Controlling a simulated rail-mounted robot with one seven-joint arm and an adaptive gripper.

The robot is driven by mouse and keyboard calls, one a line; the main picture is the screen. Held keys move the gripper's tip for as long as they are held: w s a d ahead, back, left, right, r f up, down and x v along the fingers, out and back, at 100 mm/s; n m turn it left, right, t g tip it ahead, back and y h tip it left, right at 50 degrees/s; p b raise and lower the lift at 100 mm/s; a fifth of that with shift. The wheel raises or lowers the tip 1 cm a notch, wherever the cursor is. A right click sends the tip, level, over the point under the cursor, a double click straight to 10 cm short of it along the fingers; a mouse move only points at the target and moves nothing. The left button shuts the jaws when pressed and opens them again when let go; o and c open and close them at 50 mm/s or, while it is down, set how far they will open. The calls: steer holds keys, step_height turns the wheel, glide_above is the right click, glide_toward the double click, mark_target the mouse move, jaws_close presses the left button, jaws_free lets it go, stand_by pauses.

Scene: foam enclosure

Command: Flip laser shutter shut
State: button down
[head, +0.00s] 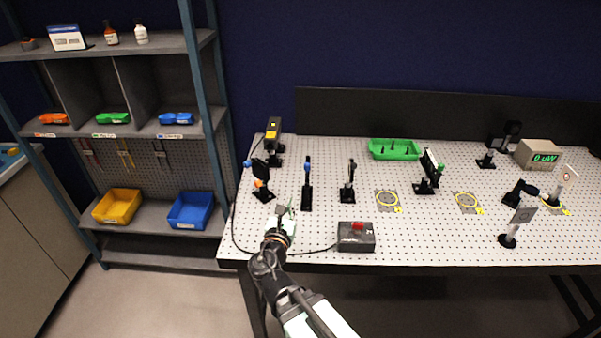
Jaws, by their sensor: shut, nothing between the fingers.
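A yellow and black laser housing (273,128) stands at the back left of the white perforated table. In front of it is a post-mounted black part with an orange piece (260,184), which looks like the shutter. A dark flap leans up to its left; whether it is open or shut is too small to tell. My gripper (285,207) is shut and empty, just in front and to the right of the shutter's base, apart from it in the picture. My arm reaches in from the front edge.
A control box (356,238) with a red button sits at the front edge, with a cable running left. Black optic mounts (307,190) (348,185) stand to the right. A green tray (394,149) and a meter (537,153) with green digits are at the back.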

steer(key=shift+d+r, duration=0.2)
steer(key=shift+d, duration=0.15)
steer(key=shift+w+f, duration=0.1)
steer(key=shift+w, duration=0.05)
steer(key=b, duration=0.2)
glide_toward(306, 169)
steer(key=w, duration=0.4)
steer(key=w+d, duration=0.1)
steer(key=w, duration=0.1)
steer(key=shift+w, duration=0.55)
